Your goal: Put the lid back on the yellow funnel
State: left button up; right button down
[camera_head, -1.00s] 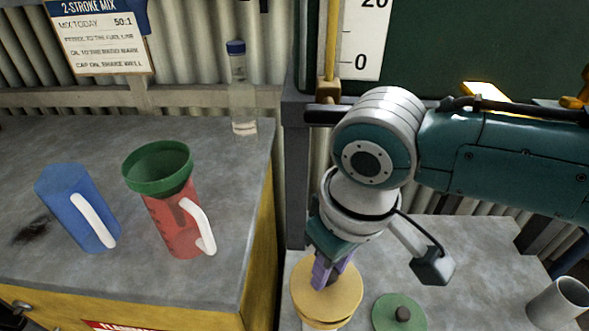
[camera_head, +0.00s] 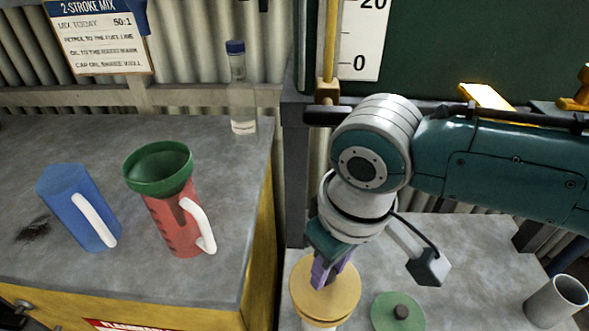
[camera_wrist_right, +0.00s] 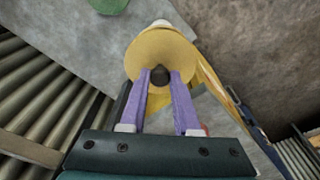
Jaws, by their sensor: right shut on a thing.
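The yellow lid (camera_head: 340,292) is a round disc under my right gripper (camera_head: 322,282). In the right wrist view, the purple fingers (camera_wrist_right: 160,78) are shut on the dark knob at the middle of the yellow lid (camera_wrist_right: 160,50). A pale part (camera_head: 318,324) shows below the lid's near edge at the bottom of the head view. The yellow funnel is not clearly seen apart from the lid; the lid hides what lies under it. I cannot tell whether the lid touches a rim below. My left gripper is not in view.
A green lid (camera_head: 398,312) with a dark knob lies on the right bench, close to the yellow lid. A grey cup (camera_head: 556,303) stands further right. On the left bench stand a blue jug (camera_head: 72,205), a red jug (camera_head: 170,225) bearing a green funnel (camera_head: 158,180), and a clear bottle (camera_head: 241,95).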

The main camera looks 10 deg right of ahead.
dwell(0.3)
jog(key=c, duration=0.8)
grip_release()
jog(key=o, duration=0.7)
notch_tip(320, 180, up, 7)
jog(key=p, duration=0.8)
jog(key=c, duration=0.4)
grip_shut()
